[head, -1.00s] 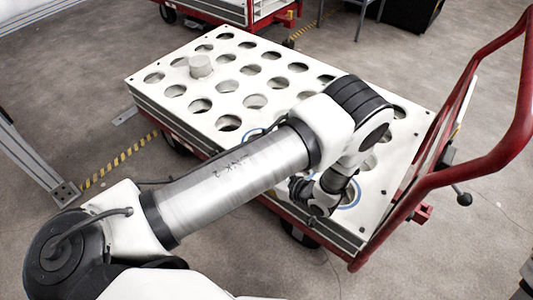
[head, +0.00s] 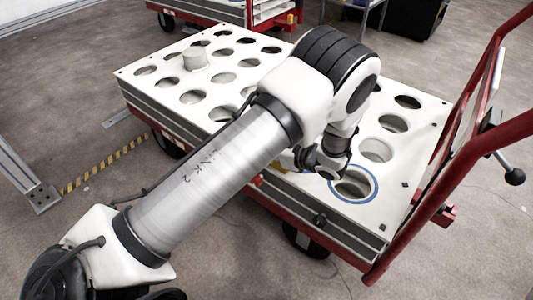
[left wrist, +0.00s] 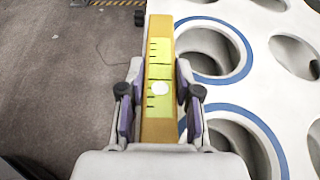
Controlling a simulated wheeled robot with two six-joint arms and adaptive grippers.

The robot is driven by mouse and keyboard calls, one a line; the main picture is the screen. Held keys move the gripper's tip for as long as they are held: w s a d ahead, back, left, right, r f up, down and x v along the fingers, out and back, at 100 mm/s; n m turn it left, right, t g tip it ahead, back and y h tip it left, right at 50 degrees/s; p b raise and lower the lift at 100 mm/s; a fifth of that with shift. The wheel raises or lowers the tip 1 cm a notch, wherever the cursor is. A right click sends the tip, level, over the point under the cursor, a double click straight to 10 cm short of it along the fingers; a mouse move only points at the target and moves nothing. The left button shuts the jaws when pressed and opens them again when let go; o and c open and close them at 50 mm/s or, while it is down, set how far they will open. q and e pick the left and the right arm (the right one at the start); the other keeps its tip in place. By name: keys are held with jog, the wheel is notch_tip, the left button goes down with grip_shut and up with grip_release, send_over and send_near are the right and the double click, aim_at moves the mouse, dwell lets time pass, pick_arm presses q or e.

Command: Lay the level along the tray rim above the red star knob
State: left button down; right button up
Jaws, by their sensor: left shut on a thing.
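The level is a long orange bar with a yellow, black-marked face (left wrist: 159,65). My left gripper (left wrist: 160,100) is shut on it in the left wrist view, one finger on each side. In the head view my left gripper (head: 325,160) is at the tray's near edge, and only a bit of the level shows. The level runs along the rim of the white tray (left wrist: 258,85), beside the blue-ringed holes; I cannot tell whether it touches. A small red part, apparently the red star knob (head: 257,181), shows on the tray's near side. My right gripper is out of view.
A black knob (head: 320,219) sits on the tray's near side. A white cylinder (head: 195,59) stands at the tray's far left. The red cart handle (head: 450,165) rises at the right. Open floor lies in front of the cart.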

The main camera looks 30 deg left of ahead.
pick_arm(q)
jog(key=c, duration=0.8)
grip_release()
